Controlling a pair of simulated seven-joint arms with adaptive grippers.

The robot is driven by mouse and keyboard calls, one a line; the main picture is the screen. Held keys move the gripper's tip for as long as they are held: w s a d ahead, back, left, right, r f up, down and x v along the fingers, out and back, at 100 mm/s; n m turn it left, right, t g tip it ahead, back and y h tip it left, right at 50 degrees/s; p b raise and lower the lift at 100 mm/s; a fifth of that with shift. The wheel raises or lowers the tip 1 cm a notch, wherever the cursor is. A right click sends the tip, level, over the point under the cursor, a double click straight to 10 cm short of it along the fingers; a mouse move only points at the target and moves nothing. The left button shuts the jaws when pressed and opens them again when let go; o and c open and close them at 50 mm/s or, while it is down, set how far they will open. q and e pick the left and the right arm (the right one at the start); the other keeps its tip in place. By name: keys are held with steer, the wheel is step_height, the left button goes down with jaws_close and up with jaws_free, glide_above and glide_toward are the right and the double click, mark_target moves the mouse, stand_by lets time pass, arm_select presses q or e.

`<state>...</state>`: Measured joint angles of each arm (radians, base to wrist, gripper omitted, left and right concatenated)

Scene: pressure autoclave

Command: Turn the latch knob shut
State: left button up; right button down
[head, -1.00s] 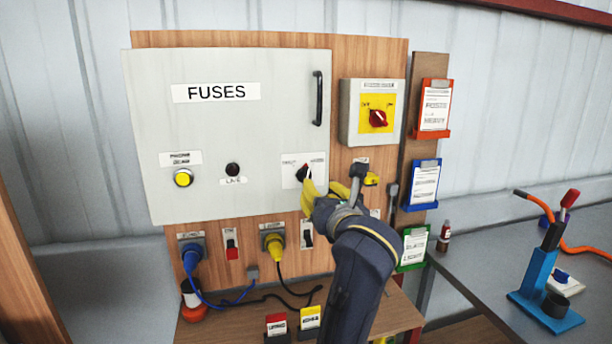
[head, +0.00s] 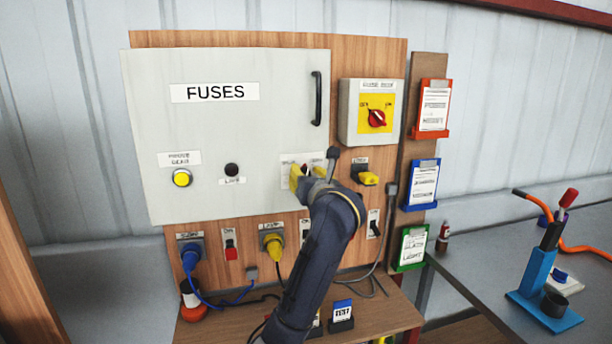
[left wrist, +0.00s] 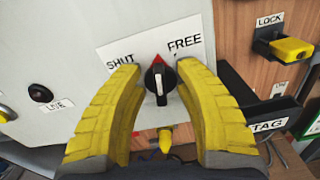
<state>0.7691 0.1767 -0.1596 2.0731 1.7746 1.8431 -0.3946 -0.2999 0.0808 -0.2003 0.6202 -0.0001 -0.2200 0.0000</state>
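The latch knob (left wrist: 158,82) is black with a red pointer tip. It sits on a white label (left wrist: 150,52) marked SHUT on the left and FREE on the right, on the grey FUSES door (head: 238,125). In the left wrist view its red tip points up, between the two words. My left gripper (left wrist: 159,72) is open, with one yellow finger on each side of the knob and visible gaps between. In the head view my left gripper (head: 307,175) covers the knob. My right gripper is not in view.
A yellow LOCK piece (head: 368,178) sticks out right of the door, below a red rotary switch (head: 377,118). A black door handle (head: 317,98) is above. A yellow plug (head: 274,243) and blue plug (head: 190,257) are below. Card holders stand on the shelf (head: 385,312).

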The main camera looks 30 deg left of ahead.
arm_select(q)
steer(key=shift+o, duration=0.2)
jaws_close()
steer(key=shift+n, duration=0.3)
steer(key=n, duration=0.5)
steer(key=shift+s+a, duration=0.15)
steer(key=shift+s, duration=0.05)
steer(key=n, duration=0.5)
steer(key=shift+s+a+f+n, duration=0.1)
steer(key=shift+s+a+n, duration=0.05)
steer(key=shift+n, duration=0.15)
stand_by(0.4)
